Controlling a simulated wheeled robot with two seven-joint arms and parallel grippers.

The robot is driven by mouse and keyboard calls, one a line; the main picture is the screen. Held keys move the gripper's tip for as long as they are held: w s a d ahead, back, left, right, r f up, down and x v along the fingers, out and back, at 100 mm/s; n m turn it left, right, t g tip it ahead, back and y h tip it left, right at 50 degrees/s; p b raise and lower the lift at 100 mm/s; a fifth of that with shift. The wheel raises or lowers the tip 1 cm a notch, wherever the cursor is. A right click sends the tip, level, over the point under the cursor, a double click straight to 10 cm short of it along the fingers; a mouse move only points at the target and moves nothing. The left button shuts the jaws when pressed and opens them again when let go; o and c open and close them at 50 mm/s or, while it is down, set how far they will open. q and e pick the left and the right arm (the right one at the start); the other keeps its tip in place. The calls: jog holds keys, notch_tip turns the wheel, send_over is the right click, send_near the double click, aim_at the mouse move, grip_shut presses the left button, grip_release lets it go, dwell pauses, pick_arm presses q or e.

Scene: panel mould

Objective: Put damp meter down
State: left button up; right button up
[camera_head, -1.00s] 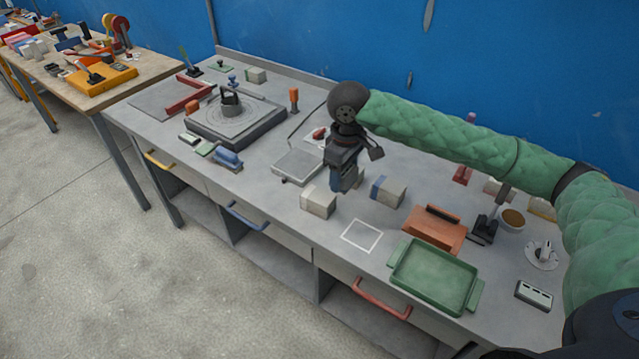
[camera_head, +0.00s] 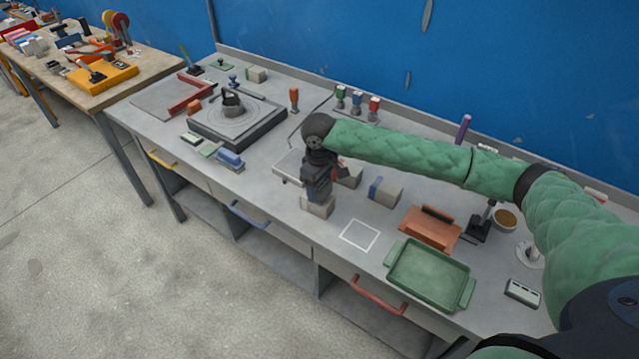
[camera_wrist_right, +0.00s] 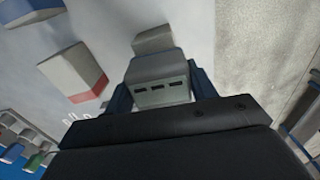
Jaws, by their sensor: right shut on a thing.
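My right gripper (camera_head: 316,190) hangs low over the grey bench, directly above a pale block (camera_head: 318,208). In the right wrist view its blue fingers (camera_wrist_right: 162,95) are shut on a grey piece with three dark slots (camera_wrist_right: 160,82). This held piece appears to be the damp meter. In the head view the gripper mostly hides it, and I cannot tell whether it touches the block. My left gripper is not in view.
A white outlined square (camera_head: 360,235) on the bench is empty. A green tray (camera_head: 394,277), an orange holder (camera_head: 430,230) and a blue-banded block (camera_head: 387,191) are to the right. A turntable unit (camera_head: 260,132) stands at left. The bench's front edge is close.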

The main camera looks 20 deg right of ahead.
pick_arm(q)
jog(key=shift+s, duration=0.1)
pick_arm(e)
jog(key=o, duration=1.2)
jog(key=shift+f, duration=0.15)
jog(key=shift+o, duration=0.2)
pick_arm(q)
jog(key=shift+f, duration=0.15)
pick_arm(e)
jog(key=shift+r, duration=0.35)
notch_tip(320, 180, up, 10)
jog(key=b, duration=0.4)
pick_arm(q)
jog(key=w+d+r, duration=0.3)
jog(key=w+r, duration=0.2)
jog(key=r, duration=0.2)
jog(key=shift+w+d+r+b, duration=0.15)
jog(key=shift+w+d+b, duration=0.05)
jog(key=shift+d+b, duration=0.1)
pick_arm(e)
jog(key=shift+r, duration=0.8)
